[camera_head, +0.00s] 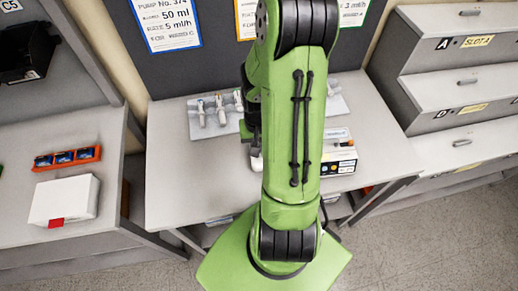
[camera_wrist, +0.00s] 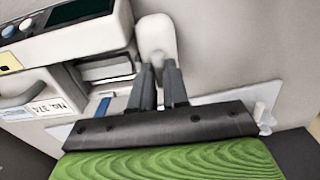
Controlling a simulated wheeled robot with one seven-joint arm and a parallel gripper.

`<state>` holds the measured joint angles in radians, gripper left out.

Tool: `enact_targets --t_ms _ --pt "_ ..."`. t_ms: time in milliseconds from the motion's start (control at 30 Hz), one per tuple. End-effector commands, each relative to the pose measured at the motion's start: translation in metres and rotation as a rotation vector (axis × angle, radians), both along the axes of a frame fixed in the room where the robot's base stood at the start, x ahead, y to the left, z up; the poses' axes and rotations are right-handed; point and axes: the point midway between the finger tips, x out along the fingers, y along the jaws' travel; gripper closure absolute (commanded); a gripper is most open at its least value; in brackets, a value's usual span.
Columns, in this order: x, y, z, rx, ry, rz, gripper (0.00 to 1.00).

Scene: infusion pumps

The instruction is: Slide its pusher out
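The infusion pump (camera_wrist: 75,40) is a white body with a dark screen and a blue button, at the upper left of the wrist view. A tag reading NO. 374 (camera_wrist: 52,107) shows below it. The pusher (camera_wrist: 156,35) is a rounded white piece beside the pump's right end. My gripper (camera_wrist: 159,66) has its two dark fingers close together at the pusher's lower end, with a narrow gap between them. Whether they press on it is unclear.
A tray with several syringes (camera_head: 220,108) lies at the back of the grey table (camera_head: 180,180). A white box (camera_head: 64,201) and an orange rack (camera_head: 67,158) stand on the left table. Labelled drawers (camera_head: 460,95) stand at right. The middle table's front left is clear.

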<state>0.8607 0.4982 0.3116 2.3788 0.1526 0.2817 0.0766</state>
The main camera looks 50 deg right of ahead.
Motion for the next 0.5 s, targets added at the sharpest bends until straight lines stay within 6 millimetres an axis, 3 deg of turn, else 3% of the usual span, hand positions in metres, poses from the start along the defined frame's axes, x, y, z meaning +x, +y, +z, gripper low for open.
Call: enact_targets --t_ms 500 --pt "0.014 0.016 0.0 0.0 0.0 0.002 0.95"
